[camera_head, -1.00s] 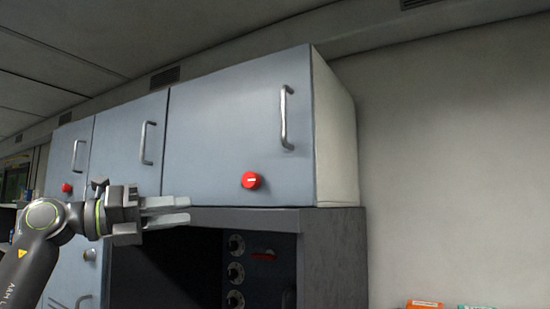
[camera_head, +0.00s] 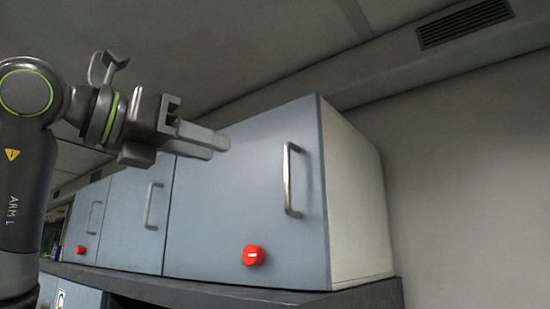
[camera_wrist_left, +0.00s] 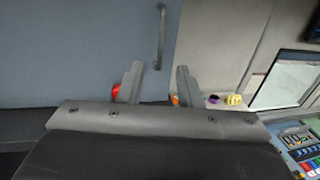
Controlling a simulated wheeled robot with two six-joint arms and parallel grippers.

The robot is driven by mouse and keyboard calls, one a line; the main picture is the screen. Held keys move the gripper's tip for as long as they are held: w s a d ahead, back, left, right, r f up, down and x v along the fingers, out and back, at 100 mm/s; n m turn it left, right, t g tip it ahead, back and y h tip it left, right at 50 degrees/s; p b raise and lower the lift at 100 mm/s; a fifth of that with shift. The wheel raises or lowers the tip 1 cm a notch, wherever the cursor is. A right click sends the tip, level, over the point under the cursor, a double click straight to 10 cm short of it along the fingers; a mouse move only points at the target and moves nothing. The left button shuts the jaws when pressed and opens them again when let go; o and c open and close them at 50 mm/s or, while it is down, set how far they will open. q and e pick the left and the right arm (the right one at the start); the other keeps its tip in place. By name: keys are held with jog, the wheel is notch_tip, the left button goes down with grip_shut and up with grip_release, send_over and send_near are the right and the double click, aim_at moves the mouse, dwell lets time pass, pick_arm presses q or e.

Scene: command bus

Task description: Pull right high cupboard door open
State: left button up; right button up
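The right high cupboard door (camera_head: 225,215) is blue-grey and looks shut. Its vertical metal handle (camera_head: 288,180) is near the door's right edge, and a red round knob (camera_head: 253,255) sits low on it. My left gripper (camera_head: 213,147) is left of the handle, overlapping the door's upper left part, and is not touching the handle. In the left wrist view the fingers (camera_wrist_left: 159,68) are apart and empty. The handle (camera_wrist_left: 161,35) shows just beyond them, and the left finger partly hides a red knob (camera_wrist_left: 116,89). My right gripper is not in view.
Two more cupboard doors (camera_head: 132,215) with handles stand to the left. A dark ledge (camera_head: 220,291) runs below the doors. The wall (camera_head: 455,170) right of the cupboard is bare. The wrist view shows a screen (camera_wrist_left: 288,80) and a coloured control panel (camera_wrist_left: 303,142) at right.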

aim_at(285, 169)
pick_arm(q)
jog(key=p+x, duration=0.5)
jog(key=x, duration=0.8)
jog(key=shift+w+d, duration=0.1)
jog(key=shift+d, duration=0.2)
jog(key=shift+a, duration=0.1)
jog(key=shift+c, duration=0.3)
grip_shut()
